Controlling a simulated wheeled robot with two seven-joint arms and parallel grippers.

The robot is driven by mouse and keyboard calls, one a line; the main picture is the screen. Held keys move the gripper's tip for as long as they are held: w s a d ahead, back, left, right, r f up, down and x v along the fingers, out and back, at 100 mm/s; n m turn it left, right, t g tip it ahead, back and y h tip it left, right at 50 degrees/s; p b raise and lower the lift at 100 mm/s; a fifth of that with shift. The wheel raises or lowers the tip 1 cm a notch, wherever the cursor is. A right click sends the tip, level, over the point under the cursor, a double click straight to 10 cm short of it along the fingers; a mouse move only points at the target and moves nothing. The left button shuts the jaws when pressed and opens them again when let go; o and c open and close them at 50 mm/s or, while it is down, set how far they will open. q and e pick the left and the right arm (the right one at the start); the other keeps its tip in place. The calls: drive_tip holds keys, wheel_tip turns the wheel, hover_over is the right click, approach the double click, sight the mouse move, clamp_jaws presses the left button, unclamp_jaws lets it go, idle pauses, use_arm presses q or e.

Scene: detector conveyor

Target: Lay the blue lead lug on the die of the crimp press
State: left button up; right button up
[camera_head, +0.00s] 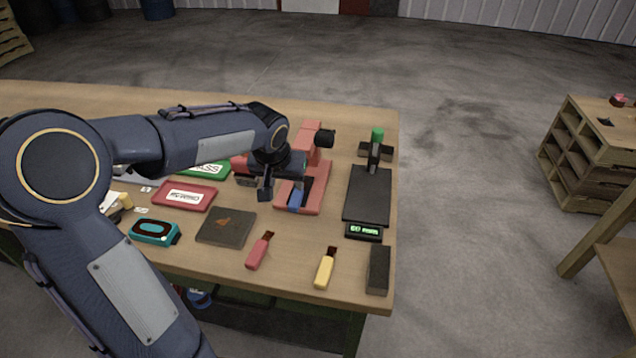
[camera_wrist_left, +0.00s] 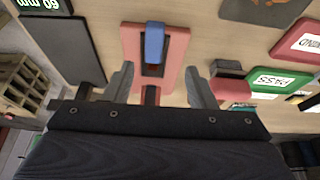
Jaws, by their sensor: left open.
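The blue lead lug (camera_head: 296,199) lies on the red crimp press (camera_head: 313,196). In the left wrist view the blue lug (camera_wrist_left: 154,42) lies lengthwise along the dark slot in the red press base (camera_wrist_left: 179,45), its blue end at the base's outer edge and a small coppery end pointing inward. My left gripper (camera_head: 281,184) is open just above the press base. In the wrist view its two fingers (camera_wrist_left: 159,77) stand apart on either side of the base, clear of the lug. The gripper partly hides the press in the head view. My right gripper is not in view.
A red lug (camera_head: 260,251) and a yellow lug (camera_head: 325,269) lie near the front edge beside a dark block (camera_head: 378,270). A black plate with a green display (camera_head: 367,195) is right of the press. Red (camera_head: 184,196) and green trays (camera_head: 205,170) and a teal meter (camera_head: 154,231) are left.

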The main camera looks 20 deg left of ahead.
sight(297, 194)
use_arm(q)
drive_tip(key=shift+w+d+f, duration=0.15)
drive_tip(key=shift+w+f, duration=0.1)
drive_tip(key=shift+w, duration=0.3)
drive_tip(key=shift+w+d+f, duration=0.15)
drive_tip(key=shift+w+f, duration=0.1)
drive_tip(key=shift+w, duration=0.3)
drive_tip(key=shift+x, duration=3.9)
